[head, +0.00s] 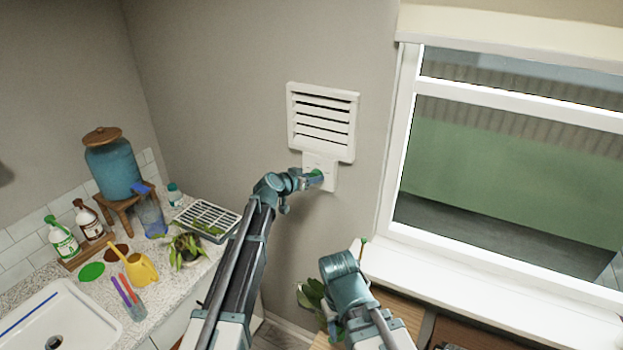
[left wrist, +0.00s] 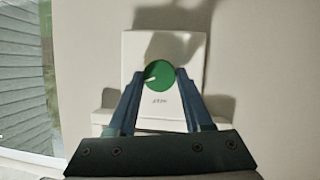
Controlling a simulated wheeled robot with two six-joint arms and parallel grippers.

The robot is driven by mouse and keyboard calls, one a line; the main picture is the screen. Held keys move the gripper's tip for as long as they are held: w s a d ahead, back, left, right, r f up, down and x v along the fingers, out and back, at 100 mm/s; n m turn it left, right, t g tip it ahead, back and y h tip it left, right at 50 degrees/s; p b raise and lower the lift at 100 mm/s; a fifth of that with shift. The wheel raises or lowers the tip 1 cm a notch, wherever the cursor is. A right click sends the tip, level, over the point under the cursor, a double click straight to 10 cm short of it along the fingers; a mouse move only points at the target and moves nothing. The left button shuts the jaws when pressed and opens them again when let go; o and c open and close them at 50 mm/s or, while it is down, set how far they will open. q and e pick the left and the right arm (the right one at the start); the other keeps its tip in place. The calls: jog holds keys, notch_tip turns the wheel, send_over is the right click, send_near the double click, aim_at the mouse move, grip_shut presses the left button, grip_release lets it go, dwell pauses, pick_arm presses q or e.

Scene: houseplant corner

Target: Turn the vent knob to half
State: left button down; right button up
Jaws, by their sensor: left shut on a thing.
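The vent knob (left wrist: 158,75) is a round green dial with a small white mark pointing left and slightly down in the left wrist view. It sits on a white plate (left wrist: 165,45) with small dark lettering. In the head view the knob (head: 317,176) is partly hidden by my gripper, on the plate below the white slatted vent (head: 322,120). My left gripper (head: 310,179) is shut on the knob, one finger on each side of it. My right arm is at the bottom centre, away from the vent; its fingertips do not show clearly.
A window (head: 515,175) with a white sill (head: 490,290) is at the right. A counter (head: 150,320) at the left holds a blue dispenser (head: 113,168), bottles, a yellow watering can (head: 138,268), a dish rack (head: 207,219) and a plant. Wall around the vent is bare.

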pick_arm(q)
jog(key=shift+a+f+n+h+b, duration=0.15)
jog(key=shift+n+h+b, duration=0.8)
jog(key=shift+n+b, duration=0.55)
jog(key=shift+f+n+h+b, duration=0.15)
jog(key=shift+n+h+b, duration=0.9)
jog(key=shift+n, duration=0.7)
jog(key=shift+a+f+n+h+b, duration=0.15)
jog(key=shift+n+h+b, duration=0.75)
jog(key=shift+n+b, duration=0.6)
jog(key=shift+n, duration=0.35)
jog(key=shift+c, duration=1.6)
grip_release()
jog(key=shift+w, duration=0.1)
